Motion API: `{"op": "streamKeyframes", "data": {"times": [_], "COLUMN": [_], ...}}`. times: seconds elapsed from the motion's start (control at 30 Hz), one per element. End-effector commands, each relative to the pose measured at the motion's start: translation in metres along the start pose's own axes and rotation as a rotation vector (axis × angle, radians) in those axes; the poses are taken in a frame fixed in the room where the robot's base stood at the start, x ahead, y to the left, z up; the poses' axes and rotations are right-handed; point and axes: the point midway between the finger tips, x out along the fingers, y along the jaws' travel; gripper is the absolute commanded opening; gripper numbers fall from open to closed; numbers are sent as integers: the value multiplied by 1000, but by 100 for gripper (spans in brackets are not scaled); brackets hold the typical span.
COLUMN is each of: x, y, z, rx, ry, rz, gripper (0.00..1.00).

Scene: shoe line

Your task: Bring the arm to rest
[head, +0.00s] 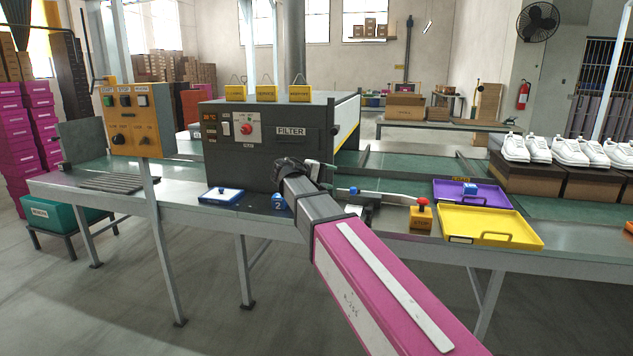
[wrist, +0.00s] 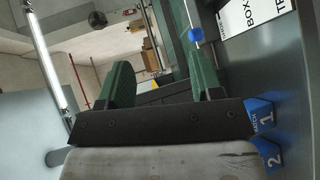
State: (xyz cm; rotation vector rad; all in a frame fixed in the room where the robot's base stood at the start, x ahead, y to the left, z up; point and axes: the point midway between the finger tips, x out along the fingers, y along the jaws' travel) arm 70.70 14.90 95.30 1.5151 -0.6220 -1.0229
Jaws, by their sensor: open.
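My arm, with its pink link, reaches from the lower right over the front of the bench (head: 400,212). My gripper (head: 322,176) is at its far end, in front of the dark filter machine (head: 222,150). In the wrist view, the two green fingers of my gripper (wrist: 155,60) stand well apart with nothing between them. The gripper seems to be above the bench top; its exact height is hard to tell.
A blue-and-white tray (head: 221,196) lies left of the arm. White shoes (head: 528,148) stand on brown boxes. An orange control panel (head: 137,120) stands at left.

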Motion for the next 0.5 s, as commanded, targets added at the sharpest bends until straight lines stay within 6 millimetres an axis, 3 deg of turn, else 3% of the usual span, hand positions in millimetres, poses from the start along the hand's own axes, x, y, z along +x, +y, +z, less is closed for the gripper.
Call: {"op": "streamKeyframes", "data": {"times": [0.17, 0.3, 0.5], "x": [47, 87, 119], "y": [-68, -139, -232], "z": [36, 78, 143], "rx": [3, 32, 120], "ry": [-19, -49, -113], "rz": [-182, -389, -693], "gripper": [60, 60, 60]}}
